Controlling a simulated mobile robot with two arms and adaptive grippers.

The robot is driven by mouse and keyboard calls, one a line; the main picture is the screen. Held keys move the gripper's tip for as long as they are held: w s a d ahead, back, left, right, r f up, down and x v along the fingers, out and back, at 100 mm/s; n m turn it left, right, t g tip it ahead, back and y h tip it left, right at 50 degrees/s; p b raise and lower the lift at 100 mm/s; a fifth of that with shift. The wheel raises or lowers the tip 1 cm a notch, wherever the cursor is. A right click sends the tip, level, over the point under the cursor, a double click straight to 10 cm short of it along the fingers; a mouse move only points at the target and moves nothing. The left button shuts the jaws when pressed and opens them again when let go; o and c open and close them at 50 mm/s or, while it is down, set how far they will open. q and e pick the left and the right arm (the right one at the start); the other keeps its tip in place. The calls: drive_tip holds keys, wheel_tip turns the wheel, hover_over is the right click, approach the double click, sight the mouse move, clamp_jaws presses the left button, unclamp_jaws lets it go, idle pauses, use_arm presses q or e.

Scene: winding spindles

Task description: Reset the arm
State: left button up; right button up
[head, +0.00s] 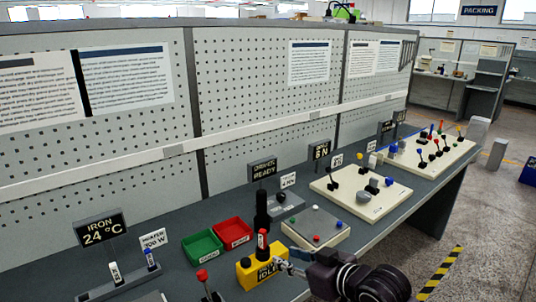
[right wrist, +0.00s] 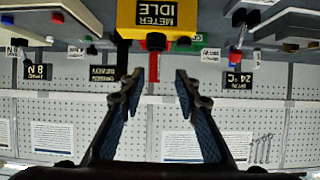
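My right gripper (head: 287,262) is in the head view at the lower middle, just right of the yellow meter box (head: 262,272) labelled IDLE. I cannot tell whether the fingers touch the meter. My left gripper is not in view.
Near the meter are a green bin (head: 202,247), a red bin (head: 234,232), a dark driver stand (head: 262,212) and a pale button panel (head: 316,228). Lever panels (head: 360,195) stand farther along the bench. A pegboard wall (head: 265,100) closes the back. Open floor (head: 500,210) lies right.

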drive_tip(key=s+d+f+m+g+h, duration=0.1)
drive_tip(key=s+d+f+g+h, duration=0.15)
drive_tip(key=s+f, duration=0.5)
drive_tip(key=s+d+f+m+g+h, duration=0.1)
drive_tip(key=s+d+f+m, duration=0.15)
drive_tip(key=s+f, duration=0.55)
drive_tip(key=s+d+f+m+g+h, duration=0.1)
drive_tip(key=s+d+f+g+h, duration=0.1)
drive_tip(key=s+d, duration=0.5)
drive_tip(key=s+d+f+m+g+h, duration=0.1)
drive_tip(key=s+d+f+g+h, duration=0.15)
drive_tip(key=s, duration=0.85)
drive_tip(key=s+a+f+x, duration=0.1)
drive_tip(key=s+x, duration=0.2)
drive_tip(key=x, duration=1)
drive_tip(key=s+x, duration=0.2)
drive_tip(key=x, duration=1)
drive_tip(key=s+d+f+g, duration=0.1)
drive_tip(key=s+d+f, duration=0.1)
drive_tip(key=s+f, duration=1.5)
drive_tip(key=shift+s+f+n+y, duration=0.25)
drive_tip(key=shift+s+n, duration=0.2)
drive_tip(key=shift+s, duration=0.4)
